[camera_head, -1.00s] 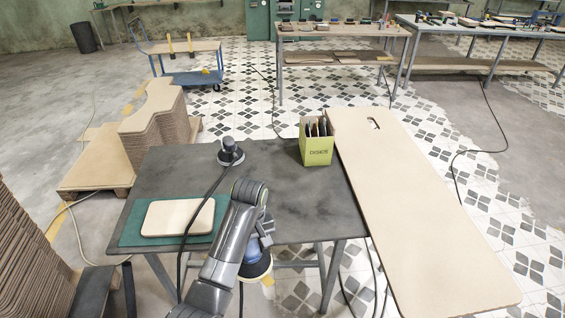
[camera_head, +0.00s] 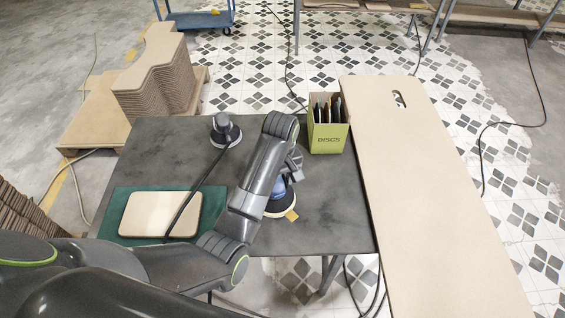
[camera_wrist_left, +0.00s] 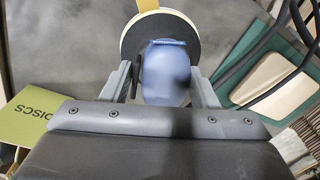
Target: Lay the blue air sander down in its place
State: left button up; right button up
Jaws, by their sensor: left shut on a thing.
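The blue air sander (camera_head: 281,196) has a round pale pad and a yellow tab at its edge. It shows large in the left wrist view (camera_wrist_left: 166,75), between the two fingers. My left gripper (camera_head: 288,172) is shut on the sander's blue body and holds it over the dark table (camera_head: 330,215), right of its middle. Whether the pad touches the tabletop I cannot tell. A second, dark sander (camera_head: 224,130) stands on the table's back part. My right gripper is not in view.
A green box of discs (camera_head: 328,138) stands at the table's back right corner. A wooden board (camera_head: 160,214) lies on a green mat (camera_head: 128,240) at the left. A long board (camera_head: 430,200) lies along the right. A dark hose crosses the mat.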

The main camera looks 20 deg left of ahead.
pick_arm(q)
jog(key=shift+r, duration=0.1)
jog(key=shift+s+r, duration=0.2)
jog(key=shift+w+f, duration=0.1)
jog(key=shift+f, duration=0.5)
notch_tip(320, 180, down, 4)
jog(key=shift+r+b, duration=0.2)
jog(key=shift+b, duration=0.4)
jog(key=shift+f+b, duration=0.35)
jog(key=shift+f, duration=0.6)
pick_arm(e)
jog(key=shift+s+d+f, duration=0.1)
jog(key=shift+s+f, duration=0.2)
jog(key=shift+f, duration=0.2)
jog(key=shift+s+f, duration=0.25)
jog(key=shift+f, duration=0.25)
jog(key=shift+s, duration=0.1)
pick_arm(q)
jog(key=shift+f, duration=0.7)
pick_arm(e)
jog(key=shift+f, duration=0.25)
